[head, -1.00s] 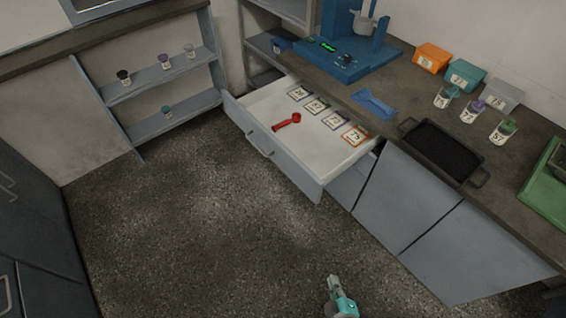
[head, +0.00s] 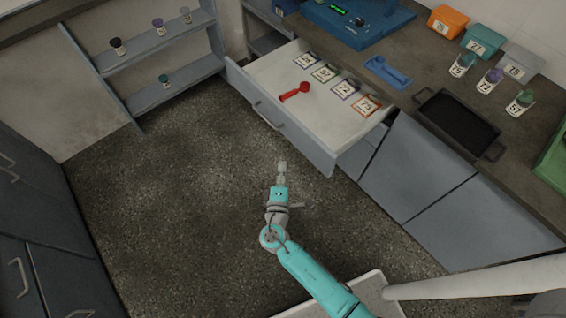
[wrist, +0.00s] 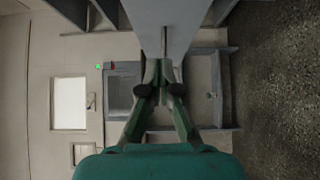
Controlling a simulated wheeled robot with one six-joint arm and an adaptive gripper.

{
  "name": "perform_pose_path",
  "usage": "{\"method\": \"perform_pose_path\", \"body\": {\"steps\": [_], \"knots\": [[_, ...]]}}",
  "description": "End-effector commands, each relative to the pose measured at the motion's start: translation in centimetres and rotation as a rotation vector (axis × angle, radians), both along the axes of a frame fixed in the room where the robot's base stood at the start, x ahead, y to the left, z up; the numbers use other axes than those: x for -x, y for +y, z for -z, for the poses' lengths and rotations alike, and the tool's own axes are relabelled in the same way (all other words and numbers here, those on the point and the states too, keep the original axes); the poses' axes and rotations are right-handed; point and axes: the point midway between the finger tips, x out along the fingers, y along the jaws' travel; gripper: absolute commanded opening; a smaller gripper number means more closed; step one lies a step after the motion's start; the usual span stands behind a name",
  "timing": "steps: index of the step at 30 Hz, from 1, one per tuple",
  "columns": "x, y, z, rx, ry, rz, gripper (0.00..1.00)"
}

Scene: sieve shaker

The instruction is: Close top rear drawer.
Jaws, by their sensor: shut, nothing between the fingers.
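The top rear drawer (head: 304,142) stands pulled out from under the counter in the head view. Its grey-blue front has a bar handle (head: 268,116). Inside lie a red scoop (head: 295,92) and several numbered cards (head: 366,105). My gripper (head: 282,165) is shut and empty, in front of the drawer's front panel and apart from the handle in the head view. In the wrist view, the fingers (wrist: 160,68) come together below a grey-blue panel (wrist: 184,22), probably the drawer front. Whether they touch it cannot be told.
A blue shaker machine (head: 355,25) stands behind. Shelves with small jars (head: 165,80) are at left. The floor before the drawer is clear.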

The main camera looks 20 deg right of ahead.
Motion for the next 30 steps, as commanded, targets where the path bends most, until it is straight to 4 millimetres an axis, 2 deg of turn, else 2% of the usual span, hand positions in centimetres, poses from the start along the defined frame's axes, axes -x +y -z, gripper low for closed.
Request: {"method": "perform_pose_path", "body": {"steps": [13, 21, 30], "knots": [[-7.4, -4.0, 0.0, 0.0, 0.001, 0.003, 0.0], [-8.1, -6.9, 0.0, 0.0, 0.001, 0.002, 0.0], [-8.3, -7.5, 0.0, -0.002, 0.001, 0.0, 0.0]]}}
